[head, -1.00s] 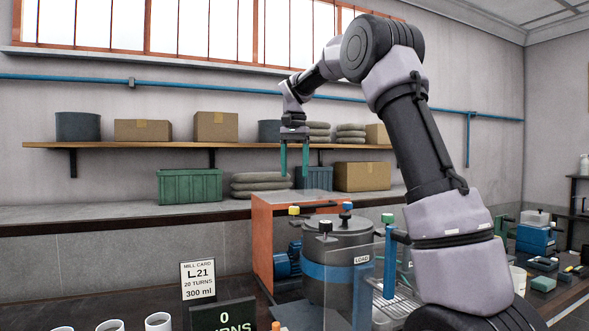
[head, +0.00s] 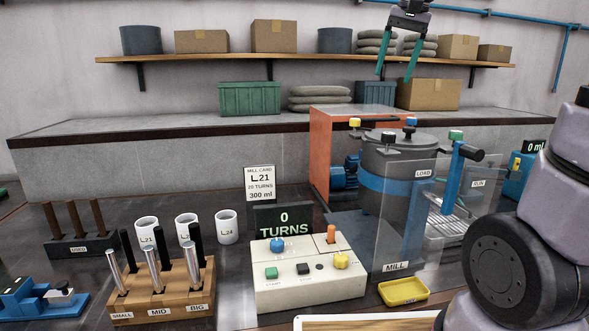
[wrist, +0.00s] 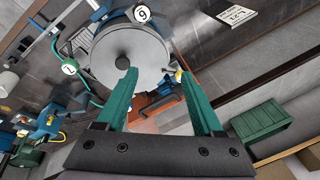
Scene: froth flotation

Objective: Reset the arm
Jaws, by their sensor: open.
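My gripper (head: 396,68) is raised high at the upper right of the head view, in front of the wall shelf, with its two green fingers apart and nothing between them. In the wrist view my gripper (wrist: 161,104) is also open and empty. Below it there is the mill drum (wrist: 130,55), seen from above with its round grey lid. In the head view the mill drum (head: 385,205) stands behind a clear guard marked MILL, with a blue band around it. The upper arm links are mostly out of the picture.
A control box (head: 300,285) with a display reading 0 TURNS stands in front. A wooden rack (head: 165,300) of rods, several white cups (head: 187,227) and a yellow tray (head: 403,291) are on the bench. A shelf (head: 220,58) with boxes runs along the wall.

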